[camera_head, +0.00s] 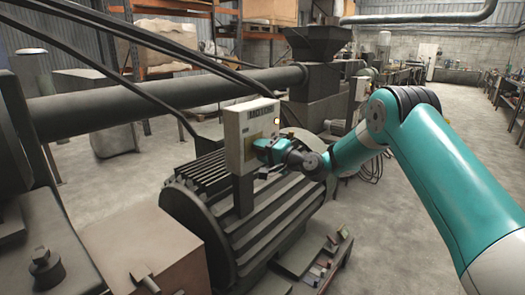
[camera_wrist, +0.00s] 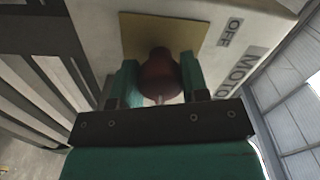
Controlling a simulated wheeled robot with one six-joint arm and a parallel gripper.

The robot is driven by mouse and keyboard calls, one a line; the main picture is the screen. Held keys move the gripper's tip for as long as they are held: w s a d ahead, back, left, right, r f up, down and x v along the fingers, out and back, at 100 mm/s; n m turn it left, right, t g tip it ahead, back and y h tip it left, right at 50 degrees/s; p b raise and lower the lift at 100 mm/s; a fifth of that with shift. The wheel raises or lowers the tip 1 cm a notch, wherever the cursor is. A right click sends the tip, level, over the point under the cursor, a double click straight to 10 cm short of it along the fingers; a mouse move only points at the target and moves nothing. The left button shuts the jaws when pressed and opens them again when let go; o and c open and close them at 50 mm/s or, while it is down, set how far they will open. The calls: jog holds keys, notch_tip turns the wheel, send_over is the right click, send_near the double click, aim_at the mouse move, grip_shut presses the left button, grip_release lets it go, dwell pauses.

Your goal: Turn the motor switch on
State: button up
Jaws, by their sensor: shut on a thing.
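The motor switch box (camera_head: 248,132) is a pale box mounted above a ribbed dark motor (camera_head: 245,210) in the head view. In the wrist view the box face (camera_wrist: 260,15) shows an "OFF" label and part of a "MOTO" label. A dark red knob (camera_wrist: 160,77) sits on a yellowish plate (camera_wrist: 190,33) on that face. My gripper (camera_wrist: 158,80) has one teal finger on each side of the knob and is shut on it. In the head view my gripper (camera_head: 264,147) is at the box's right face, and the knob is hidden there.
A long dark pipe (camera_head: 165,97) runs behind the box to a hopper machine (camera_head: 318,75). Dark bars cross above the motor at the left. Small items lie on a low ledge (camera_head: 315,265) by the motor. Open concrete floor (camera_head: 420,240) lies to the right.

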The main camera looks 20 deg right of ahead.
jog(key=shift+m, duration=0.5)
jog(key=o, duration=0.9)
jog(key=b+v, duration=0.5)
jog(key=v, duration=1.2)
jog(key=shift+s+d, duration=0.1)
jog(key=shift+s, duration=0.05)
jog(key=shift+r, duration=0.1)
